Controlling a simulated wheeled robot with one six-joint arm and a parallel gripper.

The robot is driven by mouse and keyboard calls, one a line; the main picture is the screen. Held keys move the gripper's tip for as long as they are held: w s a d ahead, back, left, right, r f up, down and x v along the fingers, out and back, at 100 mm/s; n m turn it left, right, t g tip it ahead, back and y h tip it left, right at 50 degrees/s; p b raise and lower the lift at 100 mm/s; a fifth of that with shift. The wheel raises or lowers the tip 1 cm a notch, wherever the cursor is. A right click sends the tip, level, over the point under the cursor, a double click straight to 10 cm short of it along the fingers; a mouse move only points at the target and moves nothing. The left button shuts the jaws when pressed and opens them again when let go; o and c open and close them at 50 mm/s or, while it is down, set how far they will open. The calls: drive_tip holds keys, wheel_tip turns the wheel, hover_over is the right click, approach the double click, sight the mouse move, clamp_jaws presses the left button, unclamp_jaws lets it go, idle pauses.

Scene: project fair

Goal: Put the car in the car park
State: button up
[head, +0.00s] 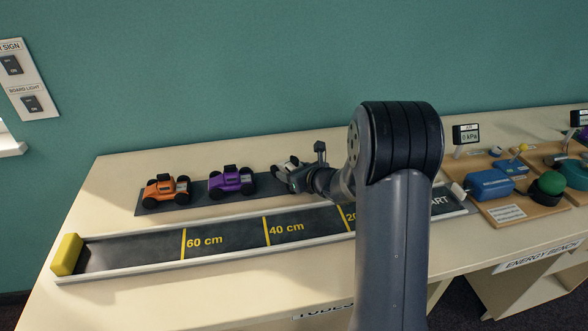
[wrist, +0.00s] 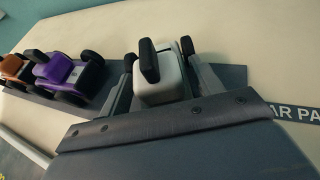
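A white car (wrist: 160,80) with a black top part and dark wheels sits at the right part of the dark car park strip (head: 205,193). In the head view the white car (head: 284,166) is partly hidden by my gripper (head: 298,177). In the wrist view the two fingers of my gripper (wrist: 162,88) stand on either side of the white car. Whether they press on it or stand slightly apart cannot be told. An orange car (head: 166,190) and a purple car (head: 231,181) stand to its left on the same strip.
A ramp track (head: 225,236) with distance marks and a yellow end block (head: 67,254) runs in front of the strip. The table behind the strip is clear.

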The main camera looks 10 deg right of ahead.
drive_tip(key=shift+o, duration=1.1)
drive_tip(key=shift+d+r, duration=0.1)
drive_tip(key=shift+r, duration=0.1)
drive_tip(key=v, duration=1)
drive_tip(key=shift+s+d, duration=0.15)
drive_tip(key=shift+s, duration=0.2)
